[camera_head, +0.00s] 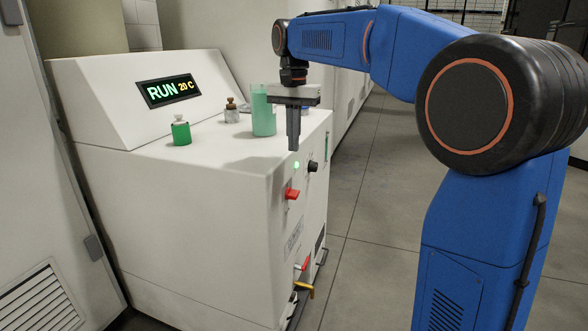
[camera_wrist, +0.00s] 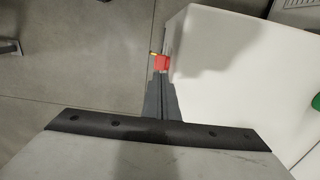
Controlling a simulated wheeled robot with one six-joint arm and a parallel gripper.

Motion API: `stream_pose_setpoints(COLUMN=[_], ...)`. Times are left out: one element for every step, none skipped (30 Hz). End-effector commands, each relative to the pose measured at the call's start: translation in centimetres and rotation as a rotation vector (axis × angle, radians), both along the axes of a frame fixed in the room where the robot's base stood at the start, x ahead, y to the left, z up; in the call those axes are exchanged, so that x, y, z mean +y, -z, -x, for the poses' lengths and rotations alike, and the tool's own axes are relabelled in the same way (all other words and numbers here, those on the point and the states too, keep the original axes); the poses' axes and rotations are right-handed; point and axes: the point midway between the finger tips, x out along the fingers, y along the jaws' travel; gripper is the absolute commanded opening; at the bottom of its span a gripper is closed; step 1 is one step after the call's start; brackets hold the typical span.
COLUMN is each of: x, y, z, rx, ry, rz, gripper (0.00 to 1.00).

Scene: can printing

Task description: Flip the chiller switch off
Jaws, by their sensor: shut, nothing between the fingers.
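The chiller (camera_head: 210,195) is a white cabinet with a sloped console. Its display (camera_head: 168,91) reads "RUN 20 C". On its right-hand face are a lit green lamp (camera_head: 296,165), a black knob (camera_head: 313,166) and, below them, a red switch (camera_head: 291,194). A red part (camera_wrist: 161,63) shows just beyond the fingertips in the wrist view. My gripper (camera_head: 293,147) points down, shut and empty, in front of the chiller's top edge and above the red switch. In the head view the fingertips are apart from the switch.
Lower on the face are a red-handled valve (camera_head: 303,265) and a brass tap (camera_head: 304,288). Grey floor (camera_head: 362,175) to the right is clear.

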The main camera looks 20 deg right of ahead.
Motion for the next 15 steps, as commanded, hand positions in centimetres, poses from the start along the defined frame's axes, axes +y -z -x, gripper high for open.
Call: stream_pose_setpoints(x=[0.0,0.0,0.0,0.0,0.0,0.0,0.0,0.0,0.0,0.0,0.0,0.0,0.0,0.0,0.0], y=[0.4,0.8,1.3,1.7,2.2,2.8,3.4,3.9,4.6,5.2,5.7,6.4,6.9,7.4,8.2], z=[0.0,0.0,0.1,0.1,0.1,0.1,0.1,0.1,0.1,0.1,0.1,0.1,0.1,0.1,0.1], rx=[0.001,0.001,0.003,0.003,0.003,0.003,0.003,0.003,0.003,0.003,0.003,0.003,0.003,0.003,0.003], ry=[0.000,0.000,0.000,0.000,0.000,0.000,0.000,0.000,0.000,0.000,0.000,0.000,0.000,0.000,0.000], rz=[0.000,0.000,0.000,0.000,0.000,0.000,0.000,0.000,0.000,0.000,0.000,0.000,0.000,0.000,0.000], gripper=[0.00,0.00,0.00,0.00,0.00,0.00,0.00,0.00,0.00,0.00,0.00,0.00,0.00,0.00,0.00])
